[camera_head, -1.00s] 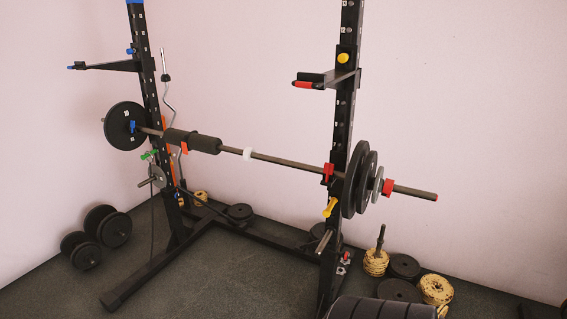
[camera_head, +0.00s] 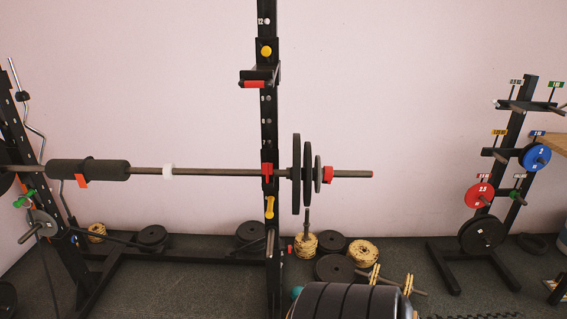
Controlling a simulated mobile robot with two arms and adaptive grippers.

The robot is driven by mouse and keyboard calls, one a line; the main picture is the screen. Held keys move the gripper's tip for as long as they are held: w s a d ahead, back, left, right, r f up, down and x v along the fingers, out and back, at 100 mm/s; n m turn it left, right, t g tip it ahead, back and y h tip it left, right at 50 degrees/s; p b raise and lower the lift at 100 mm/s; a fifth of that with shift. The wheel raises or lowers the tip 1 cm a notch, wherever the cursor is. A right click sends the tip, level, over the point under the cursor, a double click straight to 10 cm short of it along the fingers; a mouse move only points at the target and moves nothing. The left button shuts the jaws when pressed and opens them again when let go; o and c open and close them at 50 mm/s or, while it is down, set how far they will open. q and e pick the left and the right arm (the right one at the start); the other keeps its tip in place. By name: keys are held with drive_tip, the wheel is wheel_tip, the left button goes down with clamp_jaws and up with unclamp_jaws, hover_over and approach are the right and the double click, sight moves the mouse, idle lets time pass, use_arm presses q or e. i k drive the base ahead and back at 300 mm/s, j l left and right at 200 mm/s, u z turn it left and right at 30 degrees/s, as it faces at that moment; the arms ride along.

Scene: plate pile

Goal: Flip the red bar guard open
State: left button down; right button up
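A red guard piece (camera_head: 267,169) sits on the right black upright (camera_head: 270,130) of the rack, where the barbell (camera_head: 215,172) crosses it. I cannot tell at this size whether it is closed over the bar. The bar lies level, with several weight plates (camera_head: 296,174) and a red collar (camera_head: 327,174) to the right of the upright. Another red-ended black arm (camera_head: 258,80) is higher on the same upright. A yellow handle (camera_head: 269,206) hangs just below the red guard. Neither of my grippers is in view.
A dark ribbed rounded object (camera_head: 345,301) fills the bottom centre, in front of the rack. Loose plates (camera_head: 334,267) lie on the floor behind it. A plate stand (camera_head: 511,140) with red and blue plates is at the right.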

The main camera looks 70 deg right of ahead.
sight(267, 168)
drive_tip(key=i+z, duration=0.15)
drive_tip(key=z, duration=0.3)
drive_tip(key=i+z, duration=0.2)
drive_tip(key=z, duration=0.3)
drive_tip(key=i+j+z, duration=0.15)
drive_tip(key=z, duration=0.3)
drive_tip(key=i+j+z, duration=0.15)
drive_tip(key=z, duration=0.35)
drive_tip(key=i+j+z, duration=0.1)
drive_tip(key=z, duration=0.35)
drive_tip(key=i+j+z, duration=0.15)
drive_tip(key=j+z, duration=0.25)
drive_tip(key=i+j+z, duration=0.1)
drive_tip(key=z, duration=0.3)
drive_tip(key=j+z, duration=0.35)
drive_tip(key=i+j, duration=0.05)
drive_tip(key=j, duration=0.05)
